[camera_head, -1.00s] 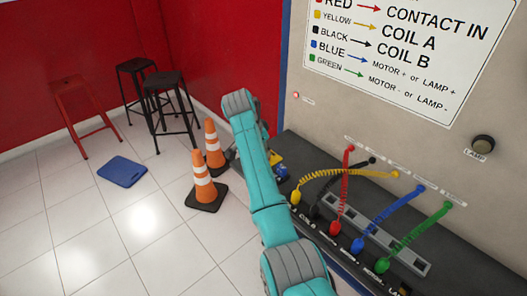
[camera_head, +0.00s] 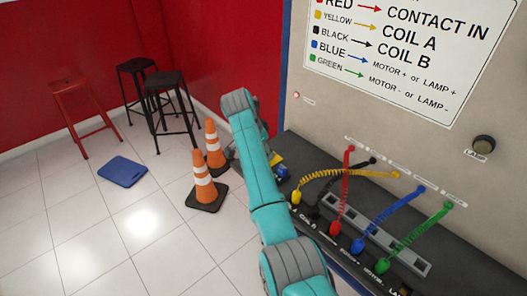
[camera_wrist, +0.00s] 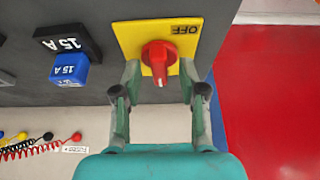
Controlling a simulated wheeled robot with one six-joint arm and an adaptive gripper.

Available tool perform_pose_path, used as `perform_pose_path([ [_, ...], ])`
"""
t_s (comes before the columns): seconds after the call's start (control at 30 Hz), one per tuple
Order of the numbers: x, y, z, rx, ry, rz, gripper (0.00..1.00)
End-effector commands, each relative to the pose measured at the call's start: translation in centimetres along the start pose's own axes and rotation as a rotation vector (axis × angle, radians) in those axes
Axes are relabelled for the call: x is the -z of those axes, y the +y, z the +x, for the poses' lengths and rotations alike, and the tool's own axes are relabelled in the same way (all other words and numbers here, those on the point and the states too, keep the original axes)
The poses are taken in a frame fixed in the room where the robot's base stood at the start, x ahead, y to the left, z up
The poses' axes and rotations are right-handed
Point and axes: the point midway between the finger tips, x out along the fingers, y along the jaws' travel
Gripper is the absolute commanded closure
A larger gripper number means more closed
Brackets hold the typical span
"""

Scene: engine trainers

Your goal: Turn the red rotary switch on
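The red rotary switch (camera_wrist: 159,58) sits on a yellow plate (camera_wrist: 128,35) in the wrist view. A label reading OFF shows upside down on the plate. The knob's narrow grip points toward my gripper. My gripper (camera_wrist: 160,88) is open, with one finger on each side of the knob's lower end and a gap on both sides. In the head view my arm hides the switch and my gripper; a bit of the yellow plate (camera_head: 276,157) shows beside the arm.
A blue 15 A block (camera_wrist: 70,70) and a black 15 A block (camera_wrist: 68,42) stand left of the plate in the wrist view. Coiled wires, including a red one (camera_head: 342,190), run from bench to panel. Traffic cones (camera_head: 199,180) stand on the floor left of my arm.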

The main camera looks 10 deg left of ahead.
Motion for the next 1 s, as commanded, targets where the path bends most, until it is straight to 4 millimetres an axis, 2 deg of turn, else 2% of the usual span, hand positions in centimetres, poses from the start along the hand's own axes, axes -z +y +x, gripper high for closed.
perform_pose_path([
  [0.17, 0.0, 0.0, -0.6, 0.000, 0.000, 0.000, 0.58],
  [0.27, 0.1, -0.1, -1.8, 0.003, 0.002, 0.001, 0.58],
  [0.7, 0.0, -0.1, -9.9, 0.002, 0.001, 0.000, 0.58],
  [0.83, 0.0, 0.0, -11.2, 0.000, 0.000, 0.000, 0.58],
  [1.0, 0.0, 0.0, -12.0, 0.001, 0.001, 0.000, 0.58],
])
